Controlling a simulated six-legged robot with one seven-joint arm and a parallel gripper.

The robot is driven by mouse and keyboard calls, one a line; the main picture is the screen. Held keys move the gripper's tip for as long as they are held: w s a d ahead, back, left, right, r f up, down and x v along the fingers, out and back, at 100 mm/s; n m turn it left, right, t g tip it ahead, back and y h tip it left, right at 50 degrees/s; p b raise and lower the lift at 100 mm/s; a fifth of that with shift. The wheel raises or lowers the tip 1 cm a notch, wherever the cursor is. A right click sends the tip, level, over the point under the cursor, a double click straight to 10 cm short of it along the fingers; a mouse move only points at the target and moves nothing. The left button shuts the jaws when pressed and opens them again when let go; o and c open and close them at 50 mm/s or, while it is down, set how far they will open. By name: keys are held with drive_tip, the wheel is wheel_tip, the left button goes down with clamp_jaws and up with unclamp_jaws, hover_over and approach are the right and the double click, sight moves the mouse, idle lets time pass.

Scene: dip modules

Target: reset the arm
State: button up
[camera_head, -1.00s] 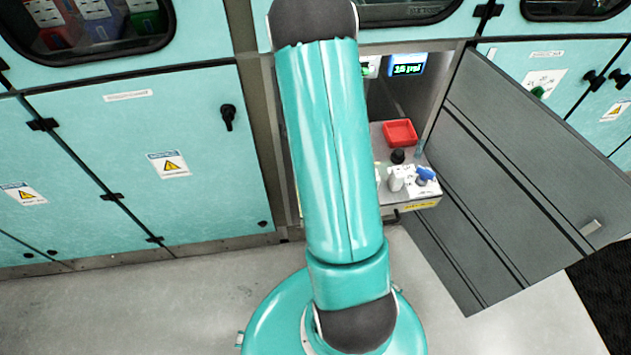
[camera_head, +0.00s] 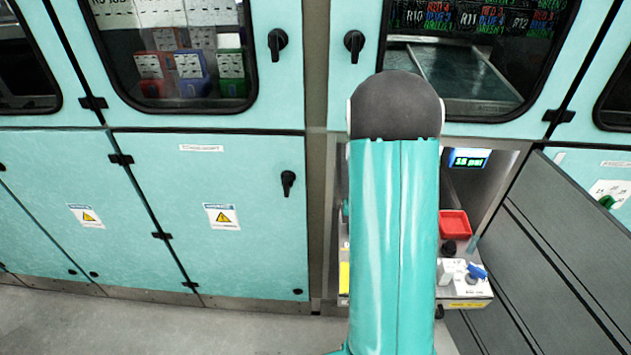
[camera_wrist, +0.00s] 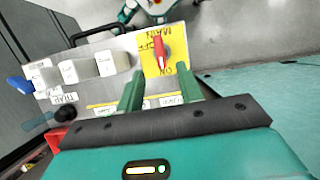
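My gripper (camera_wrist: 159,70) shows in the wrist view as two green fingers standing apart with a gap between them. Nothing is held. A red switch handle (camera_wrist: 158,48) on a yellow plate (camera_wrist: 149,66) marked MAIN, OFF and ON lies just beyond the fingertips. I cannot tell how far it is from them, but no contact shows. In the head view my teal arm rises in front of the open compartment, and the gripper is hidden behind it.
A panel (camera_wrist: 115,45) carries white blocks and a blue-handled valve (camera_wrist: 18,84); the valve also shows in the head view (camera_head: 477,272). A red tray (camera_head: 454,224) sits behind. A lit display (camera_head: 468,159) reads 15 psi. The open grey door (camera_head: 565,240) stands at the right.

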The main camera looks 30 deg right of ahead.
drive_tip(key=w+a+r+n+t+h, duration=0.1)
drive_tip(key=a+r+n+t, duration=0.1)
drive_tip(key=a+r, duration=0.5)
drive_tip(key=a+r+n+t+h, duration=0.1)
drive_tip(key=a+r+t, duration=0.1)
drive_tip(key=a+r, duration=0.6)
drive_tip(key=s+a+r+n+t, duration=0.3)
drive_tip(key=s+a+r+t, duration=0.2)
drive_tip(key=s+a+r, duration=0.3)
wheel_tip(320, 180, up, 4)
drive_tip(key=shift+s+a+f+n, duration=0.15)
drive_tip(key=shift+s+a+n, duration=0.2)
drive_tip(key=shift+a, duration=0.3)
